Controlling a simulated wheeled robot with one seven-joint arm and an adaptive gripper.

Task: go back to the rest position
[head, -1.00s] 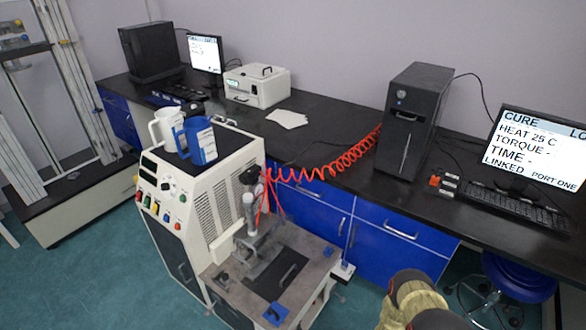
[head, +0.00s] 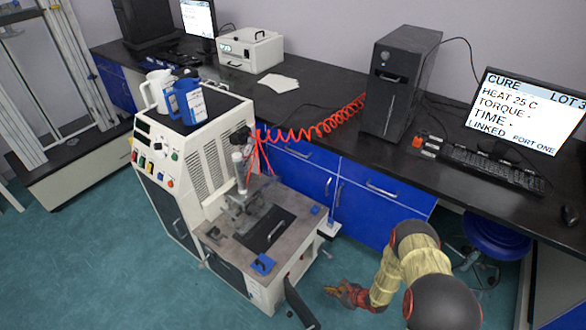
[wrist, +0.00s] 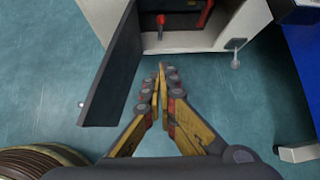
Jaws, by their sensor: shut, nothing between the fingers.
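My arm reaches in at the bottom right of the head view, with my gripper (head: 330,291) low beside the front of the rheometer machine (head: 208,152). The gripper is shut and empty. In the wrist view its yellow fingers (wrist: 163,72) are together, pointing at the machine's lower front. A dark open door (wrist: 117,65) stands just left of the fingers; it also shows in the head view (head: 301,304). I cannot tell whether the fingers touch it. A red part (wrist: 161,24) shows inside the opening behind it.
A black bench (head: 330,150) with blue cabinets runs behind the machine. A blue stool (head: 497,236) stands right of my arm. White and blue jugs (head: 186,103) stand on the machine. The green floor (head: 100,260) is clear at left.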

